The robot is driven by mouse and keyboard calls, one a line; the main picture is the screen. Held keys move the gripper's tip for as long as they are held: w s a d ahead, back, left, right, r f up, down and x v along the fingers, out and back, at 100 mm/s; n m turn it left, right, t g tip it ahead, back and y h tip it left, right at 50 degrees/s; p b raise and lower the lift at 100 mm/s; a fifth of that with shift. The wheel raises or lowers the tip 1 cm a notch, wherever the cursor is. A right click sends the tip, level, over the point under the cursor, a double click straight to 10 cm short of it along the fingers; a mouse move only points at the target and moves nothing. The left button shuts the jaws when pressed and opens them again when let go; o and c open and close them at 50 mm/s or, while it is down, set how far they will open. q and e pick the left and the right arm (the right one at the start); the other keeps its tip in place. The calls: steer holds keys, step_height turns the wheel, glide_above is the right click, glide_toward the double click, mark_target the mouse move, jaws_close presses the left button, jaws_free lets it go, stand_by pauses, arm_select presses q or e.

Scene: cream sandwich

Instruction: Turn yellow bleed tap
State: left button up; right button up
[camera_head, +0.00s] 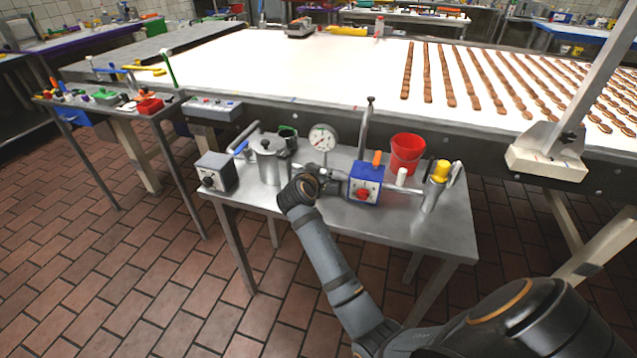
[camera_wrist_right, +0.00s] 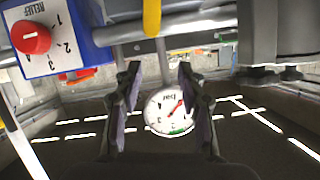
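A short yellow lever (camera_wrist_right: 152,18), apparently the bleed tap, shows at the top edge of the right wrist view, beside the blue relief box (camera_wrist_right: 60,30). It is cut off by the frame and I cannot make it out in the head view, where my gripper covers that area. My right gripper (camera_wrist_right: 158,88) is open and empty, its two fingers apart with the round gauge (camera_wrist_right: 170,112) seen beyond them. In the head view my right gripper (camera_head: 308,184) is over the steel table, left of the blue box (camera_head: 366,183) and in front of the gauge (camera_head: 323,138). My left gripper is out of view.
A steel pot (camera_head: 269,162) and a grey box (camera_head: 215,172) stand left of my gripper. A red bucket (camera_head: 407,153) and a yellow-topped cylinder (camera_head: 438,180) stand right. The steel table (camera_head: 420,228) has bare room at its front right. A conveyor (camera_head: 340,75) lies behind.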

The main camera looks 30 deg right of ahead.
step_height(320, 180, up, 5)
steer(key=shift+f, duration=0.15)
stand_by(0.4)
